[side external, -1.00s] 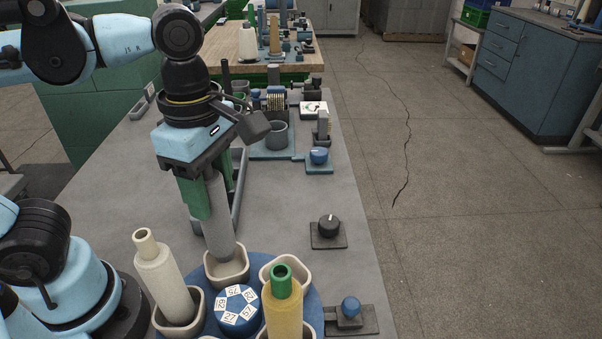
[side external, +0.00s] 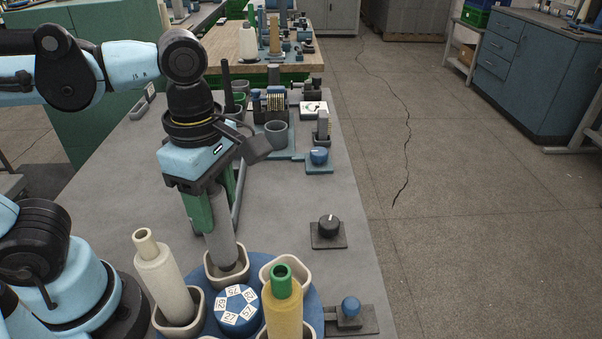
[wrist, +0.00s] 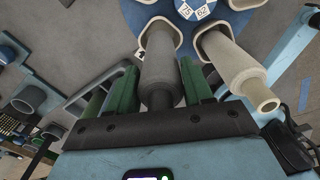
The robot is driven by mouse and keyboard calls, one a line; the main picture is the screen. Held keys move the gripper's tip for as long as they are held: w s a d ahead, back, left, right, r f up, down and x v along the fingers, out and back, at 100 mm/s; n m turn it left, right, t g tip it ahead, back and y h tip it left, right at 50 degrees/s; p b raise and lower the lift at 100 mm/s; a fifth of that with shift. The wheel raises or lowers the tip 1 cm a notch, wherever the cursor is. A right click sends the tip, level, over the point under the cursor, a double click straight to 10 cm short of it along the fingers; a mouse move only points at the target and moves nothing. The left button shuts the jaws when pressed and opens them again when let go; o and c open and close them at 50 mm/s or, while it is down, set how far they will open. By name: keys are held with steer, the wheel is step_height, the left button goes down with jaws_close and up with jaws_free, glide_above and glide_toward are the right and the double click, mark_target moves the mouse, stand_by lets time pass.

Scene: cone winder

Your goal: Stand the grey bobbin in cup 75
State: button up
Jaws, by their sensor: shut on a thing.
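The grey bobbin (side external: 221,240) is between the green fingers of my gripper (side external: 214,208), which is shut on it. Its lower end is inside the cream-rimmed cup (side external: 211,279) at the back of the blue turntable. The nearest hub label to this cup appears to read 75. In the wrist view the grey bobbin (wrist: 162,65) runs from between the fingers of my gripper (wrist: 160,88) into the cup (wrist: 149,24). Whether its foot touches the cup floor is hidden.
A cream bobbin (side external: 166,278) stands in the left cup, and a yellow bobbin with a green top (side external: 284,310) stands at the front right. The right cup's (side external: 298,264) inside is partly hidden. A black knob (side external: 328,226) and blue knob (side external: 350,307) sit to the right.

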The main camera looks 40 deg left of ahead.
steer(key=shift+f, duration=0.15)
steer(key=shift+f, duration=0.8)
stand_by(0.4)
steer(key=shift+f, duration=0.3)
steer(key=o, duration=1)
steer(key=shift+o, duration=0.2)
steer(key=shift+r, duration=0.1)
step_height(320, 180, up, 12)
steer(key=shift+f, duration=0.1)
